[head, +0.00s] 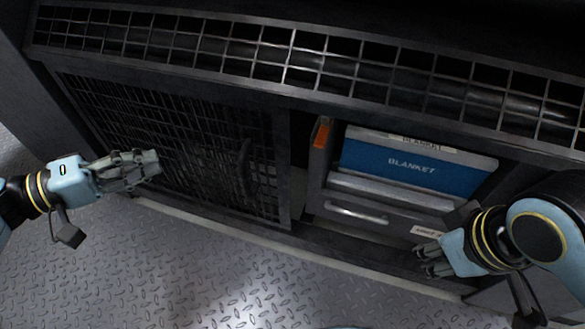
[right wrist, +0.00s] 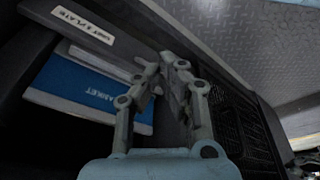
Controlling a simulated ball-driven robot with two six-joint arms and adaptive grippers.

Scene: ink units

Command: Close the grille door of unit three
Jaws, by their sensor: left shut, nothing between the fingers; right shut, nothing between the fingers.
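A dark grille door (head: 190,145) covers the left bay of the low unit. Its bar handle (head: 243,160) stands near its right edge. I cannot tell whether it is fully flush with the frame. My left gripper (head: 155,164) is shut and empty, in front of the door's left part; I cannot tell if it touches. My right gripper (head: 428,262) is shut and empty, low in front of the right bay. It also shows in the right wrist view (right wrist: 170,65), with a dark grille (right wrist: 245,125) to its right.
The right bay holds a blue box marked BLANKET (head: 400,165) above a grey drawer front with a handle (head: 356,213). An orange-ended part (head: 321,134) stands at its left. A fixed grating (head: 300,62) runs above. The tread-plate floor (head: 220,285) in front is clear.

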